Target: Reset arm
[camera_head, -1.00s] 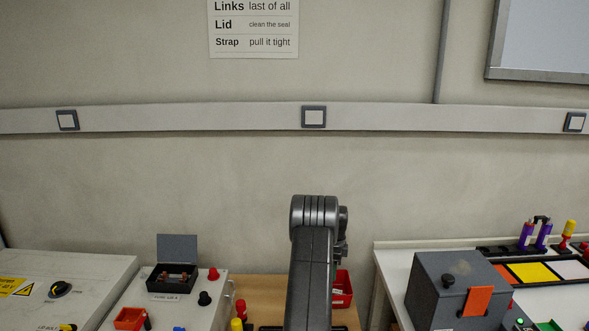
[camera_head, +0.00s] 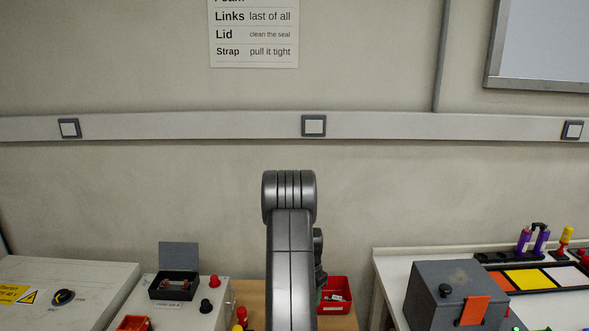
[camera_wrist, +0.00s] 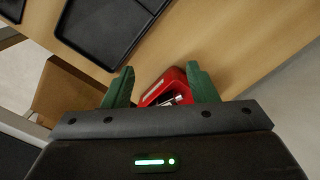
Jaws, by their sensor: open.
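My arm rises in the middle of the head view, with its dark grey elbow (camera_head: 290,195) in front of the wall. My gripper (camera_wrist: 160,82) shows in the wrist view, its two green fingers spread apart. It is open and holds nothing. A red bin (camera_wrist: 166,88) with small parts inside appears between and beyond the fingers, on a wooden table (camera_wrist: 225,45). The same red bin (camera_head: 338,296) stands right of my arm in the head view. My gripper itself is hidden in the head view.
A grey box (camera_head: 440,290) with an orange tab stands on the right bench. A control panel with a black open-lidded box (camera_head: 174,286) is at left. Black trays (camera_wrist: 105,28) lie on the table in the wrist view. Wall space above is free.

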